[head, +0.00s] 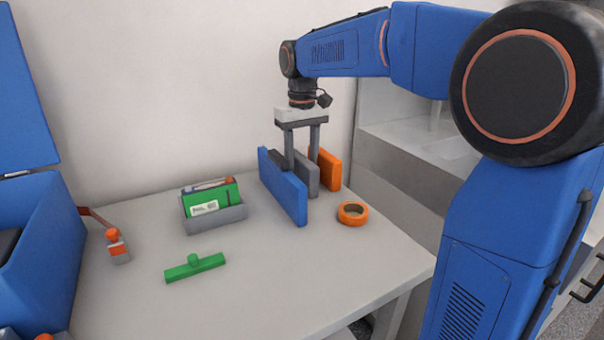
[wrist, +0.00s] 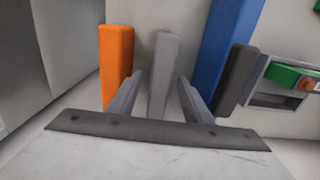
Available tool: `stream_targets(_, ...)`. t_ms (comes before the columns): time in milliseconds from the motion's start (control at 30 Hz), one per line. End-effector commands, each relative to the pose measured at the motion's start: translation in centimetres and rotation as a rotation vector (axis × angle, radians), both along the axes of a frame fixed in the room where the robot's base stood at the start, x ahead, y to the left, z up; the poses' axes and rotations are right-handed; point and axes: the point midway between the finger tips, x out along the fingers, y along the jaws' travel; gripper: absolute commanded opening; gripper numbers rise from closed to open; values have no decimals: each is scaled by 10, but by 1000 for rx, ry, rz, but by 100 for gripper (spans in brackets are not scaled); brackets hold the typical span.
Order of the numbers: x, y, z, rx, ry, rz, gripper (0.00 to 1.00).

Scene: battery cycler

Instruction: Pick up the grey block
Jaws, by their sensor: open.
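The grey block (head: 307,178) stands upright on the table in a row of upright blocks, between the orange block (head: 326,170) and the blue block (head: 283,188). My gripper (head: 303,163) points down over it, jaws open. One finger hangs on each side of the grey block. In the wrist view the grey block (wrist: 163,75) stands between the two spread fingers of my gripper (wrist: 160,80), with a gap visible on both sides. The fingers hide part of the block in the head view.
A dark block (wrist: 238,82) stands close to the blue block, beside one finger. The orange block (wrist: 116,60) is near the other finger. An orange tape roll (head: 353,213), a grey holder (head: 215,221) and a green piece (head: 195,266) are on the table. The front table area is clear.

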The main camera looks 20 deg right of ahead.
Motion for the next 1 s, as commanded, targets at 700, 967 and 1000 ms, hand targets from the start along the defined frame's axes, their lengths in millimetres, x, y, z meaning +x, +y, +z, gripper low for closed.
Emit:
stream_targets(700,0,0,9,0,0,0,2)
stream_targets(967,0,0,54,0,-2,0,2)
stream_targets(1000,1,0,61,0,-2,0,2)
